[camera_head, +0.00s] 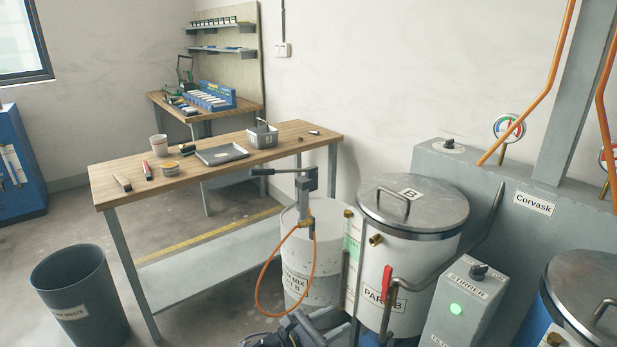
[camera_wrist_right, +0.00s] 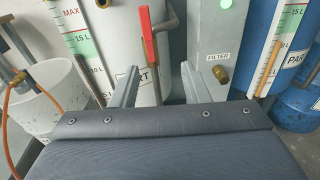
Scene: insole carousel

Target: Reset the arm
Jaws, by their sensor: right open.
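My right gripper (camera_head: 296,330) shows at the bottom middle of the head view, low in front of the white drums. In the right wrist view its two grey fingers (camera_wrist_right: 158,88) stand apart with nothing between them. Beyond the fingers are the white Part B drum (camera_wrist_right: 142,82) and a red-handled valve (camera_wrist_right: 149,40). The red valve handle also shows in the head view (camera_head: 387,284). I cannot tell the exact gap between the fingers and the drum. My left gripper is in neither view.
The lidded Part B drum (camera_head: 452,236) and a smaller white drum (camera_head: 300,262) with an orange hose stand close by. A grey stirrer box (camera_head: 463,312) is to the right. A wooden workbench (camera_head: 118,191) and a dark bin (camera_head: 78,285) are left. Bare floor lies between them.

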